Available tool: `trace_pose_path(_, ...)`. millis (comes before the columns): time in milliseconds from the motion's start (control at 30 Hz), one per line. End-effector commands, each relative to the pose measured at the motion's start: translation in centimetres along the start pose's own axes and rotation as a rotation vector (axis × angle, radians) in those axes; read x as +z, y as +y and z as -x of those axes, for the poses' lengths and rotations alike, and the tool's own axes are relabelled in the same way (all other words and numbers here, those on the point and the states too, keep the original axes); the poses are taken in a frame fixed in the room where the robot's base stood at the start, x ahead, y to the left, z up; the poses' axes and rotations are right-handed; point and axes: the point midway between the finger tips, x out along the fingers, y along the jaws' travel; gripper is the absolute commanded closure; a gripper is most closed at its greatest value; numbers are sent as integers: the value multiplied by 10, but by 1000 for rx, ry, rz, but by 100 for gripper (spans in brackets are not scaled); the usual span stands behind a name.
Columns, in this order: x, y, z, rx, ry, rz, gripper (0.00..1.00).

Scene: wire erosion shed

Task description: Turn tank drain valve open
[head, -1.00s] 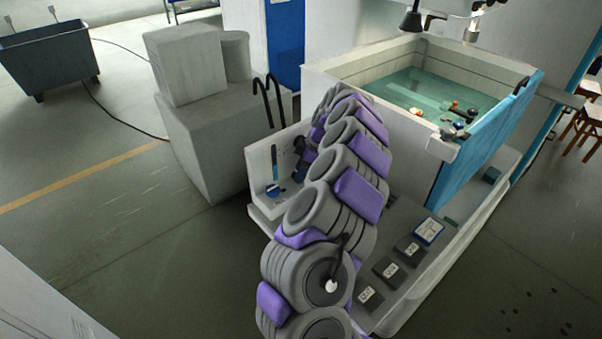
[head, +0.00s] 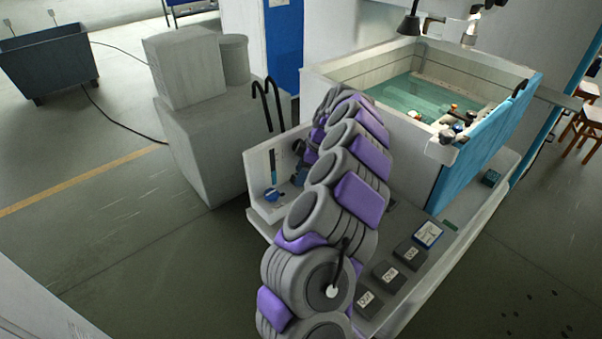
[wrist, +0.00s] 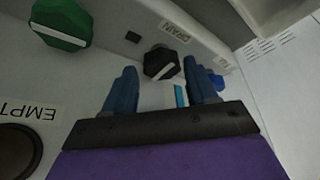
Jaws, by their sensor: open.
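In the wrist view a black valve knob (wrist: 160,63) with a white bar sits on a pale panel, beside a label reading DRAIN (wrist: 178,33). My gripper (wrist: 162,85) is open, its two blue fingers spread apart. The knob appears between and just beyond the fingertips, with no contact visible. The white panel (head: 259,178) beside the tank (head: 318,83) shows left of my arm.
In the wrist view a green knob (wrist: 62,22) is at upper left, above an EMPT… label (wrist: 30,112). A blue part (wrist: 216,80) shows behind the right finger.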

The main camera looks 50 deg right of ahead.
Motion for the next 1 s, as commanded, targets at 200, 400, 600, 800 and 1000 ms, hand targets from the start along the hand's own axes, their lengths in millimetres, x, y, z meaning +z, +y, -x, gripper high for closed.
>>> trace_pose_path(200, 1, 2, 44, 4, -1, -2, 43)
trace_pose_path(400, 2, 3, 90, 2, -1, -3, 43)
trace_pose_path(600, 2, 4, 132, 5, -1, -2, 43)
trace_pose_path(800, 3, 5, 155, 3, 0, -4, 43)
trace_pose_path(1000, 2, 4, 162, -1, 0, -1, 43)
